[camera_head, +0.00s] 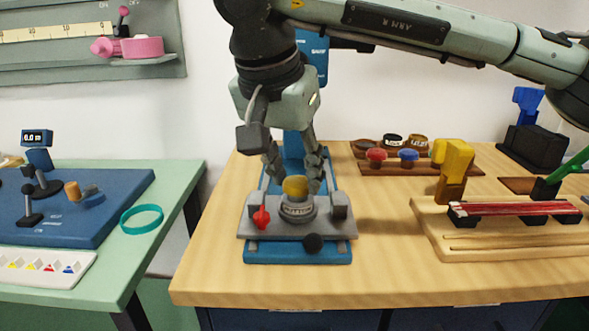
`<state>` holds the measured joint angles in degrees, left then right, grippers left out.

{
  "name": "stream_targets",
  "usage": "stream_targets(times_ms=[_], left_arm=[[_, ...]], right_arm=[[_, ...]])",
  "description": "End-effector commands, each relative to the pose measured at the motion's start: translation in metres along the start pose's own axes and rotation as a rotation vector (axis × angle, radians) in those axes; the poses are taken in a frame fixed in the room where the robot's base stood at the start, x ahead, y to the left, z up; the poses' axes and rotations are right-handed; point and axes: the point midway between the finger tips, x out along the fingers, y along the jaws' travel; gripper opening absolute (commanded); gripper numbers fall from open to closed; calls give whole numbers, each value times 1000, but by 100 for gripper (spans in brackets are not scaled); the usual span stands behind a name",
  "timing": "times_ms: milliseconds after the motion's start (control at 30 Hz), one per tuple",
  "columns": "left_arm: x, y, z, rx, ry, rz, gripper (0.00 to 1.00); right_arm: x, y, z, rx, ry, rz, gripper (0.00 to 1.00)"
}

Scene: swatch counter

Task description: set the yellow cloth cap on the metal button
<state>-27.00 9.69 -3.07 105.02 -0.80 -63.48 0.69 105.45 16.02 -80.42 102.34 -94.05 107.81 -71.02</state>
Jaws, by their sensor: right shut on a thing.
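The yellow cloth cap (295,185) is a small dome directly over the metal button (297,208). The button is a round silver piece seated in the middle of a grey plate on a blue press-like base. My right gripper (296,180) points down from above, its two dark fingers on either side of the cap, shut on it. The cap looks at or just above the button's top; I cannot tell whether they touch. My left gripper is not in view.
A brown tray (440,170) with coloured caps stands behind right. A wooden board (480,243) with a red strip lies right. The wooden table's front is clear.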

Motion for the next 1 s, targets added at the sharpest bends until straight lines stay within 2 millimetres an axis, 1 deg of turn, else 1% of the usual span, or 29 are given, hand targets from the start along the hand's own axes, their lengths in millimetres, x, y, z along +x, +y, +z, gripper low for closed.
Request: stream_targets(times_ms=[800, 833, 1000], left_arm=[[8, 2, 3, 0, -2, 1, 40], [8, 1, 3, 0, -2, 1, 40], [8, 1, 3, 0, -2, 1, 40]], right_arm=[[10, 0, 4, 0, 0, 0, 30], [10, 0, 4, 0, 0, 0, 39], [9, 0, 4, 0, 0, 0, 60]])
